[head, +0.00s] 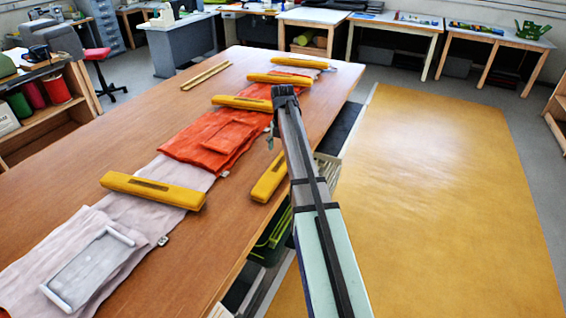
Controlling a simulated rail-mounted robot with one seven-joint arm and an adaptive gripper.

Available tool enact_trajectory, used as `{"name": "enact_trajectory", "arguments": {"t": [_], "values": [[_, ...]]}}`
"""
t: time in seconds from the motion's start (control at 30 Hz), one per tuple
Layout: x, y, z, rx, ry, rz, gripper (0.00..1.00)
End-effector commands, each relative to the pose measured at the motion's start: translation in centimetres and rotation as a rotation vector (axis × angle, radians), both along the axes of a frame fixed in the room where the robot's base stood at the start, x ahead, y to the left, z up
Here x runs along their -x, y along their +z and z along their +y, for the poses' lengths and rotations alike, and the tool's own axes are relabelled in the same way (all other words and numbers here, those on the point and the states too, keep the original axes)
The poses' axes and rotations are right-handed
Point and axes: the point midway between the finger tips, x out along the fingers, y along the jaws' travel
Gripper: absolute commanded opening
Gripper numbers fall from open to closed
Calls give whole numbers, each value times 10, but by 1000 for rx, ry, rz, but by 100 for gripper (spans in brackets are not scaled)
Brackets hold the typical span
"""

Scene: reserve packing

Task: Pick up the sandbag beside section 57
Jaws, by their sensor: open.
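Several yellow sandbags, long and narrow with a dark slot on top, show in the head view. One sandbag (153,190) lies across the pale fabric in front. Another sandbag (242,103) lies across the far end of the red fabric (210,140); two more lie farther back. A further sandbag (270,178) lies at the table's right edge, beside the fabric and partly behind my arm. No section number is readable, so I cannot tell which is 57. My dark gripper (272,138) is open over the table's right side, small and partly hidden by my arm.
The wooden table (75,155) is clear along its left side, apart from a thin wooden strip (205,75). A white frame (88,268) lies on the pale fabric in front. A yellow mat (450,190) covers the floor at right. Green and dark bins stand below the table edge.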

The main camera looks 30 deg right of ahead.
Motion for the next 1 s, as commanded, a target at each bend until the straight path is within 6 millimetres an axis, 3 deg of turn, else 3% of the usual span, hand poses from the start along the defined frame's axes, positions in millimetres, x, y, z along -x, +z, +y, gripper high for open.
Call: {"name": "enact_trajectory", "arguments": {"t": [0.17, 0.53, 0.83, 0.87, 1.0], "values": [[3, -7, 1, 0, 0, 1, 90], [7, -48, 1, 0, 0, 1, 90], [6, -53, 1, 0, 0, 0, 90], [6, -53, 1, 0, 0, 0, 86], [6, -52, 1, 0, 0, 0, 36]]}}
